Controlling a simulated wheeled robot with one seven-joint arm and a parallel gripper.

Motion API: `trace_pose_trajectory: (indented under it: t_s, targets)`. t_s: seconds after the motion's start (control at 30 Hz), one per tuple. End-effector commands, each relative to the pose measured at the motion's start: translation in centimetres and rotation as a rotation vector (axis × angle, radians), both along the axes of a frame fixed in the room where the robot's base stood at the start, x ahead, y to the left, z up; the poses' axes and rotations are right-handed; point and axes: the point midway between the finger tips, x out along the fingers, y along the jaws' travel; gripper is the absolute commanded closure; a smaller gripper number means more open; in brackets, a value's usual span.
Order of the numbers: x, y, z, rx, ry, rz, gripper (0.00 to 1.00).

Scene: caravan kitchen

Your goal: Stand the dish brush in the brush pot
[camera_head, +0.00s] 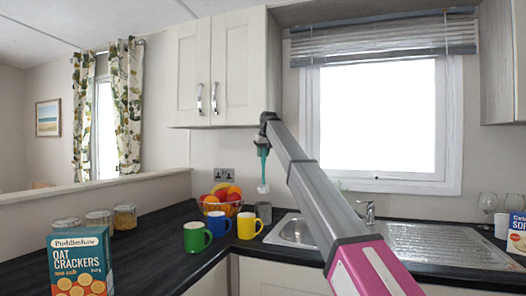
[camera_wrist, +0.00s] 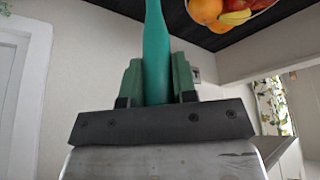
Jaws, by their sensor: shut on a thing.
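The dish brush (camera_head: 264,168) has a teal handle and a white head that hangs down. My gripper (camera_head: 264,142) is shut on the handle and holds the brush roughly upright in the air. In the wrist view, the teal handle (camera_wrist: 156,55) stands between the two green fingers of my gripper (camera_wrist: 157,80). A grey pot (camera_head: 264,211), which looks like the brush pot, stands on the dark worktop below the brush head in the head view. There is a gap between them in the picture; I cannot tell if they line up in depth.
Yellow (camera_head: 247,226), blue (camera_head: 217,224) and green (camera_head: 195,237) mugs stand left of the pot. A fruit bowl (camera_head: 222,203) is behind them. The sink (camera_head: 292,231) and tap (camera_head: 368,210) are to the right. A cracker box (camera_head: 81,262) and jars stand at left.

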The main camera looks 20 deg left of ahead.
Motion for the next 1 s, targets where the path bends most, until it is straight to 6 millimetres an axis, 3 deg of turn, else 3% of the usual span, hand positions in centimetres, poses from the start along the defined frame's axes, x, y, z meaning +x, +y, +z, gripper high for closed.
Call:
trace_pose_trajectory:
  t_s: [1.0]
  targets:
    - [-0.1, 0.0, -7.0, -0.001, 0.001, 0.0, 1.0]
